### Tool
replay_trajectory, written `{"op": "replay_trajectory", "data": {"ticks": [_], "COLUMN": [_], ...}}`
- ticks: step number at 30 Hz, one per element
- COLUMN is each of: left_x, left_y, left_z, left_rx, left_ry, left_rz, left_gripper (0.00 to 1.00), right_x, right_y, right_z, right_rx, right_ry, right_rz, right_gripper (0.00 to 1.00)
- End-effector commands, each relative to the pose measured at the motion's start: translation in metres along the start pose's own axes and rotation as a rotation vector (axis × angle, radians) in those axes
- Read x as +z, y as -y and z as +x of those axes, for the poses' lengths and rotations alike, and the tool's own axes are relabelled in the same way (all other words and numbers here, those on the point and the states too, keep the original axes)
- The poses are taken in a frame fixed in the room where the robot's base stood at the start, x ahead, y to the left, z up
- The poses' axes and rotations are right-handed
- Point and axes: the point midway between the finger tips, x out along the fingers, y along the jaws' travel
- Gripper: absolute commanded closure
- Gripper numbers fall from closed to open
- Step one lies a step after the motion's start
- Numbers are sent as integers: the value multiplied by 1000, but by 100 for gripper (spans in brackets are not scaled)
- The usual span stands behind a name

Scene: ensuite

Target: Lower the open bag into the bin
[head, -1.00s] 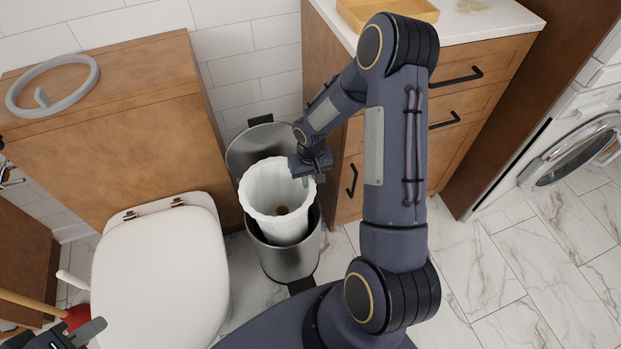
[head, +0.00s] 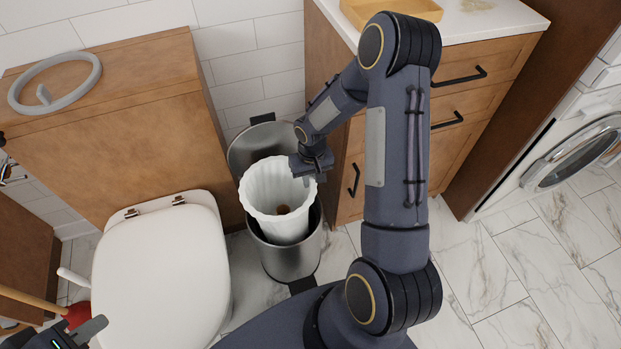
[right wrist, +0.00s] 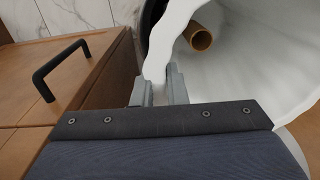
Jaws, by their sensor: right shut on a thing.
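The white bag (head: 277,191) is open at the top and sits partly inside the metal pedal bin (head: 290,262), with its wavy rim above the bin's rim. A brown cardboard roll (right wrist: 198,37) lies inside the bag. The bin's lid (head: 252,150) stands open behind the bag. My right gripper (head: 312,176) is shut on the right edge of the bag's rim; the right wrist view shows its fingers (right wrist: 162,92) pinching the white edge. My left gripper (head: 92,330) is at the bottom left, away from the bag, mostly cut off by the frame.
A closed toilet (head: 160,265) stands left of the bin. A wooden drawer cabinet (head: 340,165) with black handles stands close on the right. A red plunger (head: 78,314) is near my left gripper. Marble floor on the right is clear.

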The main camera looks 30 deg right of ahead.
Motion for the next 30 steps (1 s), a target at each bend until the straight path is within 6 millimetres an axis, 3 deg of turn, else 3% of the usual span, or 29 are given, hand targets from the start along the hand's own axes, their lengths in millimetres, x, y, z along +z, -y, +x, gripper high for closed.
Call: {"op": "replay_trajectory", "data": {"ticks": [7,8,13,19,30], "left_x": [0,0,0,0,0], "left_y": [0,0,0,0,0], "left_z": [0,0,0,0,0], "left_rx": [0,0,0,0,0], "left_ry": [0,0,0,0,0], "left_rz": [0,0,0,0,0], "left_gripper": [72,72,72,72,72], "right_x": [0,0,0,0,0], "right_y": [0,0,0,0,0], "right_z": [0,0,0,0,0], "right_rx": [0,0,0,0,0], "right_ry": [0,-1,0,0,0], "right_rz": [-1,-1,-1,-1,-1], "right_gripper": [100,85,63,62,14]}}
